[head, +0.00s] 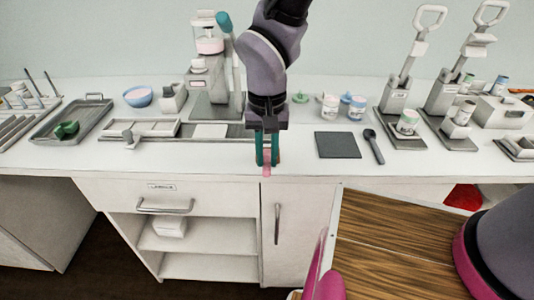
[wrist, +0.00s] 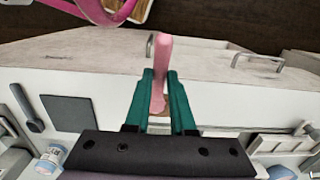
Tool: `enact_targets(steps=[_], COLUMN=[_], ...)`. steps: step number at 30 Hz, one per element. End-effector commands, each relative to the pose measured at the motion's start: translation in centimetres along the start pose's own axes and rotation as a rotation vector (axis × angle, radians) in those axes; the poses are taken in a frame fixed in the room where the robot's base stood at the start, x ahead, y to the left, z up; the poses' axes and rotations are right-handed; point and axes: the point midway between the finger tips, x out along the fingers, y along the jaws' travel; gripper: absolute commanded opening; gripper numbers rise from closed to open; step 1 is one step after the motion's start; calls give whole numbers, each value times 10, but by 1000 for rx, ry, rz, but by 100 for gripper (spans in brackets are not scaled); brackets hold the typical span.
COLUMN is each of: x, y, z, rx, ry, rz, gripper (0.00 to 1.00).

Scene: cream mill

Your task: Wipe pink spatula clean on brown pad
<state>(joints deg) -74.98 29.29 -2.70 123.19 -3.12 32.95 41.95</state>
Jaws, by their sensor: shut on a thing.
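The pink spatula (wrist: 161,60) is held in my gripper (wrist: 160,78) and points outward past the teal fingertips. In the head view my gripper (head: 267,160) is at the counter's front edge. Only a small pink part of the spatula (head: 267,168) shows there, below the fingers. Its far end is hard to make out. A flat dark grey square pad (head: 337,145) lies on the counter to the right of my gripper, apart from it. The pad also shows at left in the wrist view (wrist: 70,116). It looks grey, and I see no clearly brown pad.
A black spoon-like tool (head: 374,147) lies right of the pad. Small jars (head: 356,108) stand behind it, and lever presses (head: 396,97) stand further right. A grey tray (head: 72,122) and a blue bowl (head: 138,97) are at left. The counter's front strip is mostly clear.

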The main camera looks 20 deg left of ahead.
Motion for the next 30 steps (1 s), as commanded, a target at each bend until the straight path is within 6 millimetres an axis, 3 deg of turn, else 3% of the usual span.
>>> enact_targets(steps=[8,21,30], x=[1,0,-1], y=[0,0,0], z=[10,-6,-6], rx=[-1,0,-1], ry=[-1,-1,0], rz=[1,0,0], gripper=[0,0,0])
